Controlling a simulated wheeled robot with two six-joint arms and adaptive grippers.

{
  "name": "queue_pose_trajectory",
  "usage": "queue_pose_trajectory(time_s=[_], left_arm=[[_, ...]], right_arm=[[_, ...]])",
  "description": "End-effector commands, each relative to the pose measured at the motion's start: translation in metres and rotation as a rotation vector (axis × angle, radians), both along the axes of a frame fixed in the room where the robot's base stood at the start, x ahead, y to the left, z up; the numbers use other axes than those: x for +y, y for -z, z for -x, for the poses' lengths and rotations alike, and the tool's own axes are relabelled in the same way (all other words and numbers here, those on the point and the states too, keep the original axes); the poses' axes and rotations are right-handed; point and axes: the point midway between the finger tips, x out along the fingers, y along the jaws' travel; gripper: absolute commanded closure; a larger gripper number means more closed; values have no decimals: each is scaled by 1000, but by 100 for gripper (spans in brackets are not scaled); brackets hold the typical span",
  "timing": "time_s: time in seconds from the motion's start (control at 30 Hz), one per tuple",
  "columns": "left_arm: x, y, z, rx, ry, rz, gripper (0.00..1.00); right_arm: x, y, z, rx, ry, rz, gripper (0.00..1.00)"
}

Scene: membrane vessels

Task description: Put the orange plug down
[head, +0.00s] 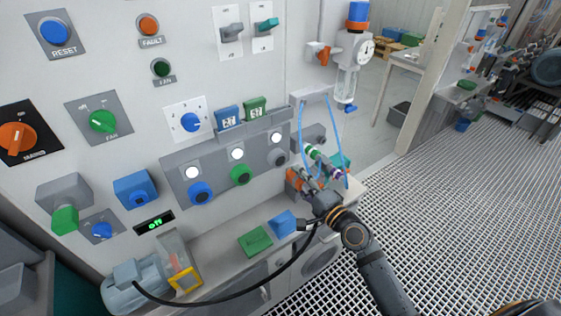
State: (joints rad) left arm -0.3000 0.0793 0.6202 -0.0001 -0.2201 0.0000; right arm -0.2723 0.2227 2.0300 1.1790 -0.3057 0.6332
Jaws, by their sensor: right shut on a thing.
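My right gripper (304,184) is at the right end of the counter, in front of the panel's lower right corner. It is shut on the orange plug (293,178), which shows as a small orange patch at the fingers. The fingers and wrist hide much of the plug, and I cannot tell whether it touches anything beneath. My left gripper is out of view.
A banded tube (321,159) and thin blue hoses (301,135) are close behind the gripper. A black cable (245,292) runs from the motor (140,285) towards my right wrist. Green (255,241) and blue (283,222) blocks lie on the counter.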

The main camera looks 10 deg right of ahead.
Motion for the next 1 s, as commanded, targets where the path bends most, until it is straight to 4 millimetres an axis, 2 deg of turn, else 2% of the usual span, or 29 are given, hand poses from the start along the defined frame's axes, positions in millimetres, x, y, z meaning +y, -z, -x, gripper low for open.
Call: queue_pose_trajectory(time_s=[0.37, 0.73, 1.0], left_arm=[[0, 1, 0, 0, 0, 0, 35], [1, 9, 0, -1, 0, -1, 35], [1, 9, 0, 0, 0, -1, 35]], right_arm=[[1, 2, 1, -3, 9, -3, 100], [0, 56, 23, -7, 314, -14, 100], [-2, 62, 27, 3, 351, 1, 100]])
